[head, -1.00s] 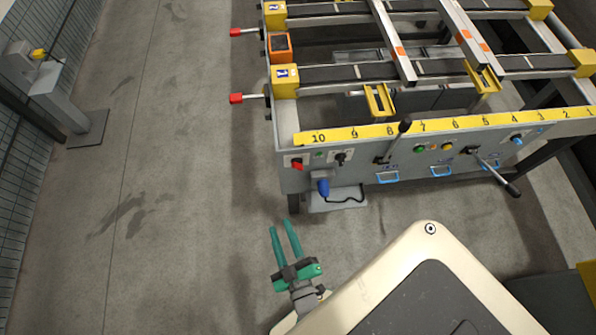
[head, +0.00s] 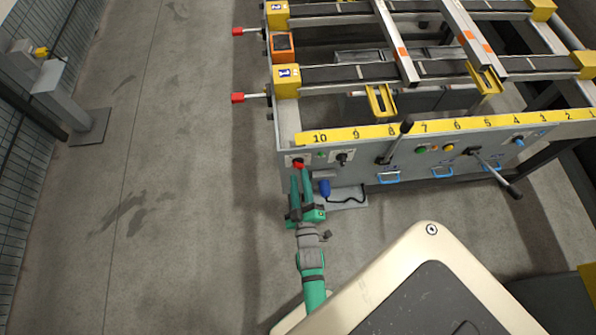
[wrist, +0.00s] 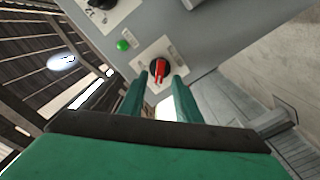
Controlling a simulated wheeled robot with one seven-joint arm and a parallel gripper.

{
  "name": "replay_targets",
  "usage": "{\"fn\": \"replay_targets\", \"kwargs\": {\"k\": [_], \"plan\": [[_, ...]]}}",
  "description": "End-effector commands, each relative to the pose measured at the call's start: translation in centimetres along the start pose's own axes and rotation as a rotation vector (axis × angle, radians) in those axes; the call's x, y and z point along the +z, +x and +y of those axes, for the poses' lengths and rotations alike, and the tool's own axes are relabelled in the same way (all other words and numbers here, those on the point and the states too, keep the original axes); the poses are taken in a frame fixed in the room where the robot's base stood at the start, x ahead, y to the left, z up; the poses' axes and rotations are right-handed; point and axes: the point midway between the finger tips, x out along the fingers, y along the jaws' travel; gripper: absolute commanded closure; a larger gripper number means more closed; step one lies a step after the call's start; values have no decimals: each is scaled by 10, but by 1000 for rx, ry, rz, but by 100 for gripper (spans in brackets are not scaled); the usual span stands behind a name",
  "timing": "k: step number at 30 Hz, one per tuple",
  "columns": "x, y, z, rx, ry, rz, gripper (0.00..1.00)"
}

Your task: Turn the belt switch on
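The belt switch appears to be the red rotary knob (head: 298,163) on a white plate at the left end of the table's front panel. In the wrist view the red knob (wrist: 159,68) sits on a black round base, with a green button beside it. My gripper (head: 300,174) is just in front of the panel, its two green fingers apart and pointing at the knob. In the wrist view the fingertips (wrist: 159,82) lie on either side of the knob's lower part with a gap between them. Whether they touch it cannot be told.
Long levers (head: 394,141) stick out farther right. The floor (head: 170,200) to the left is clear.

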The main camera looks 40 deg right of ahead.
Motion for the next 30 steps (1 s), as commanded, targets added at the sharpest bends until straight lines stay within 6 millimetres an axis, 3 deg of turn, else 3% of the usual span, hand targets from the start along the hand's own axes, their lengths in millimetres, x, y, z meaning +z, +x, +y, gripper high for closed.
{"fn": "replay_targets", "kwargs": {"k": [7, 19, 23, 30], "plan": [[0, 28, 0, 1, 0, 1, 70], [0, 34, 0, 0, 0, 0, 70], [0, 33, 0, 0, 0, 0, 100], [0, 33, 0, 0, 6, 0, 100]]}}
